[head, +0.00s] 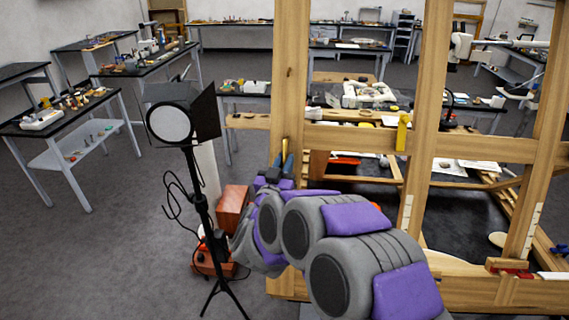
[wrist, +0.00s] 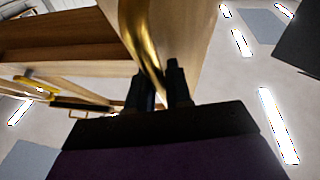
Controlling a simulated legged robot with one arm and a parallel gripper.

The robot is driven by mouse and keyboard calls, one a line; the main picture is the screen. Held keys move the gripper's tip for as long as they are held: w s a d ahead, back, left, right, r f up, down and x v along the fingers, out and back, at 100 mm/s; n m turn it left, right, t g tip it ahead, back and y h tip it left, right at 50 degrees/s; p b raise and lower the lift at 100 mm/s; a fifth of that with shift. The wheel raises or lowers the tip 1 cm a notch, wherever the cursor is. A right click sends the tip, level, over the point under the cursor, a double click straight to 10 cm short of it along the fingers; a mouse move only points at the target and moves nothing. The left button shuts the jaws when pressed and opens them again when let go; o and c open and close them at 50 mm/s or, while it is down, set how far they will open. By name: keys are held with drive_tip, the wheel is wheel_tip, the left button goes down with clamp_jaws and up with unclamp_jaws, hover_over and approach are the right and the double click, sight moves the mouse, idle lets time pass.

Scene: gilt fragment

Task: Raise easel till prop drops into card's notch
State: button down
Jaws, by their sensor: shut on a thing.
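The large wooden easel (head: 431,60) stands upright across the right half of the head view. My gripper (head: 282,165) is at its left post, low down, below the crossbar's height. In the wrist view my gripper (wrist: 161,85) has its dark fingers shut on a curved brass-coloured bar (wrist: 139,35) beside the wood. A yellow piece (head: 403,132) sits on the easel's crossbar. Pale strips, one on the middle post (head: 406,211) and one on the right post (head: 531,231), have stepped edges. I cannot tell which part is the prop or the card's notch.
A black lamp on a stand (head: 185,116) is close left of my arm, its cable hanging. A cluttered bench (head: 17,131) stands at far left. Open grey floor lies at front left.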

drive_tip(key=shift+f, duration=0.1)
drive_tip(key=c, duration=1.2)
unclamp_jaws()
drive_tip(key=shift+s+a, duration=0.15)
drive_tip(key=shift+s, duration=0.1)
drive_tip(key=shift+o, duration=0.4)
drive_tip(key=shift+w, duration=0.1)
drive_tip(key=p+v, duration=0.2)
drive_tip(key=v, duration=1.5)
drive_tip(key=shift+a+f, duration=0.1)
